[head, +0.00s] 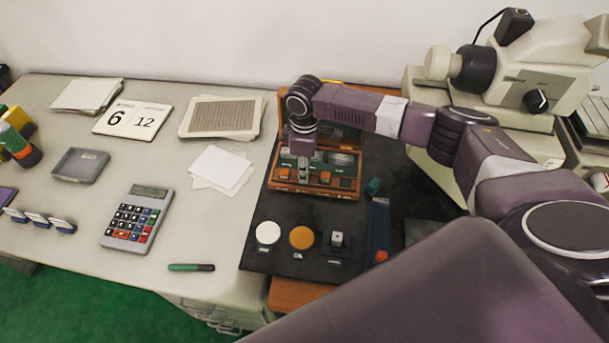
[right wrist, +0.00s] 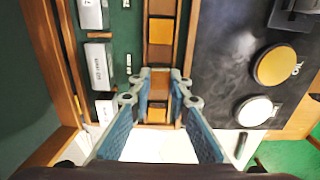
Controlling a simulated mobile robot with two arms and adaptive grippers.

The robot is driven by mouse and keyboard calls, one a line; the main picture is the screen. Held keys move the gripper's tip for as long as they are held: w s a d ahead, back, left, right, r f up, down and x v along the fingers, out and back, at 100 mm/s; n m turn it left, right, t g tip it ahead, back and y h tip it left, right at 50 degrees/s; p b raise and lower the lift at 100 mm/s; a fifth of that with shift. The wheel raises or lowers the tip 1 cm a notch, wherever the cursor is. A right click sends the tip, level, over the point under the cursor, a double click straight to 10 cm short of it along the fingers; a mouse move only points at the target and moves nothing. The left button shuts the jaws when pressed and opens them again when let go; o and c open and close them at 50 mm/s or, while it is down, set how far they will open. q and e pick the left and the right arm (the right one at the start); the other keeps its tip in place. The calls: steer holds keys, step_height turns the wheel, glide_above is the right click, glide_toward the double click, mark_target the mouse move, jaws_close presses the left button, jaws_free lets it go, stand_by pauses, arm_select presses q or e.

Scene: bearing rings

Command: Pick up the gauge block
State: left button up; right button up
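Several silver gauge blocks lie in the green-lined part of an open wooden case (head: 315,192); one labelled block (right wrist: 100,65) shows clearly in the right wrist view. Which one the task means I cannot tell. My right gripper (right wrist: 161,75) is open, with blue pads and nothing visible between them. In the right wrist view it is over the case's row of orange-floored slots (right wrist: 160,38), to the right of the silver blocks. In the head view the right gripper (head: 304,172) is over the case's left half and hides part of its contents. My left gripper is not in view.
On the dark mat in front of the case are a white disc (head: 268,233), an orange disc (head: 301,237) and a small metal item (head: 337,240). A microscope (head: 520,80) stands at the back right. A calculator (head: 137,217) and papers lie on the left of the desk.

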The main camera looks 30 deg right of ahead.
jaws_close()
steer(key=shift+r, duration=0.1)
steer(key=shift+w+r, duration=0.1)
steer(key=shift+r, duration=0.5)
step_height(320, 180, up, 19)
steer(key=b, duration=0.4)
steer(key=shift+f, duration=0.15)
